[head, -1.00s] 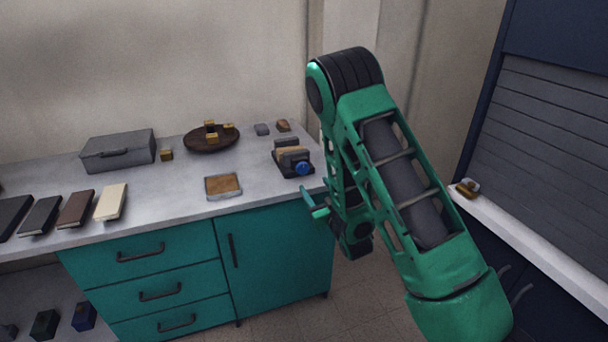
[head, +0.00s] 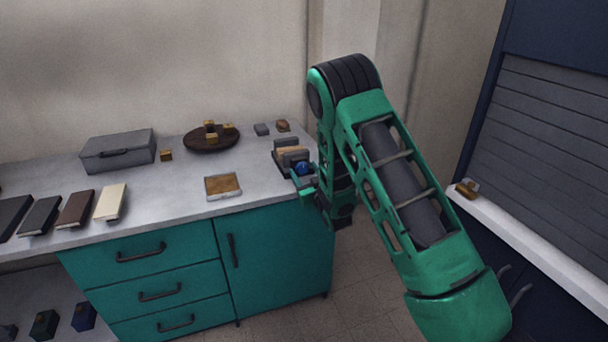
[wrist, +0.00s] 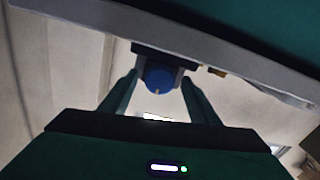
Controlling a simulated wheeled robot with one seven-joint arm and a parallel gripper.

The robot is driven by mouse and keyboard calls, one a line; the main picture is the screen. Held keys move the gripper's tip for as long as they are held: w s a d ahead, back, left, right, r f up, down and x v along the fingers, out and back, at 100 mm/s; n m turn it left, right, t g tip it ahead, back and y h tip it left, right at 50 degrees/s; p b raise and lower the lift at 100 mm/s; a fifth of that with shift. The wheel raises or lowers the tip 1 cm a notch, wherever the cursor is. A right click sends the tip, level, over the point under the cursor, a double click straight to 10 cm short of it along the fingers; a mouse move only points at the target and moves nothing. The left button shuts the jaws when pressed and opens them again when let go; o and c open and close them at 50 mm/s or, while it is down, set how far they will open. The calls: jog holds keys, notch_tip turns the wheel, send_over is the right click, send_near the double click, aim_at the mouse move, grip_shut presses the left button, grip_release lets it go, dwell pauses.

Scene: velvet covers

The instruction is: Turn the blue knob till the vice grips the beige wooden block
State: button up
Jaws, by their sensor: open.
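The vice (head: 283,152) stands at the right end of the grey worktop, with a beige wooden block (head: 289,149) between its dark jaws. I cannot tell from here whether the jaws touch the block. The blue knob (head: 303,169) is on the vice's front face, and it also shows in the wrist view (wrist: 160,79). My gripper (head: 304,185) is at the worktop's front edge by the knob. In the wrist view my gripper (wrist: 160,88) is open, with one finger on each side of the knob and visible gaps between.
A tan-topped tray (head: 223,186) lies left of the vice. A dark round dish (head: 211,138) with small blocks, a grey case (head: 118,151) and several books (head: 75,208) are further left. Open floor is right of the cabinet.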

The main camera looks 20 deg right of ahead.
jog(key=c, duration=1.1)
jog(key=shift+o, duration=0.2)
jog(key=shift+m, duration=0.3)
jog(key=m, duration=0.3)
jog(key=shift+d+m, duration=0.1)
jog(key=shift+m, duration=0.3)
jog(key=m, duration=0.3)
jog(key=shift+m, duration=0.3)
jog(key=m, duration=0.4)
jog(key=shift+w+r+m, duration=0.15)
jog(key=shift+m, duration=1.75)
